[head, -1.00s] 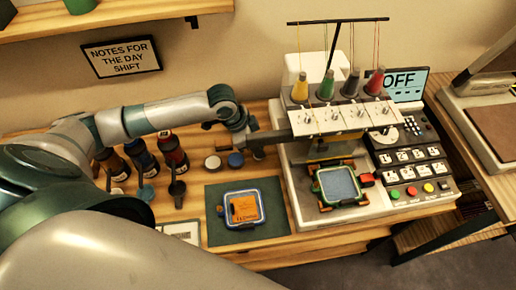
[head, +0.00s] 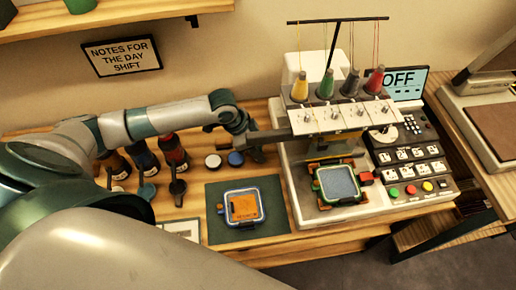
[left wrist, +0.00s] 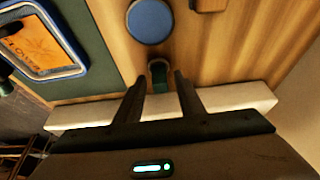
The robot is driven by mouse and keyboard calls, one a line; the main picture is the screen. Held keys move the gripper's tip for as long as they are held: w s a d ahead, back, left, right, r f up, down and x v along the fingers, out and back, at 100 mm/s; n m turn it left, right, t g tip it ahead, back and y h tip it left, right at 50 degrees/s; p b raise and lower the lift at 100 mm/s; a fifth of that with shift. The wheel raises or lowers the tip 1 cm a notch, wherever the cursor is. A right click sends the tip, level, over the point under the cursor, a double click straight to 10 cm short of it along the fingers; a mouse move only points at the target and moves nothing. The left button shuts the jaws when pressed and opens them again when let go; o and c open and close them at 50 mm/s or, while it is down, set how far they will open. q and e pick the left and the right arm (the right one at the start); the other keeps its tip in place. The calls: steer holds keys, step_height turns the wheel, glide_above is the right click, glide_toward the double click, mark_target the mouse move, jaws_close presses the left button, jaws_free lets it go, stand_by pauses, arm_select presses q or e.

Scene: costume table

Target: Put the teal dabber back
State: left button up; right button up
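My left gripper (head: 257,153) is low over the table, between the blue round lid and the sewing machine. In the left wrist view its two fingers (left wrist: 159,78) are apart. A small dark teal-green piece (left wrist: 158,74) shows in line with the gap between them; I cannot tell whether they touch it. It looks like the dabber, but its shape is partly hidden. In the head view a teal round-headed tool (head: 147,191) lies in front of the bottles, beside a black one (head: 177,187). My right gripper is not in view.
The blue lid (left wrist: 150,20) and a white lid (head: 213,161) are close to the gripper. Several ink bottles (head: 174,152) stand left. The sewing machine (head: 300,190) borders the right. A green mat (head: 218,236) with an orange hooped patch (head: 243,207) lies in front.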

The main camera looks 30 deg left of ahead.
arm_select(q)
steer(key=shift+r, duration=0.15)
steer(key=b+v, duration=0.2)
steer(key=v, duration=1)
steer(key=shift+s+d, duration=0.1)
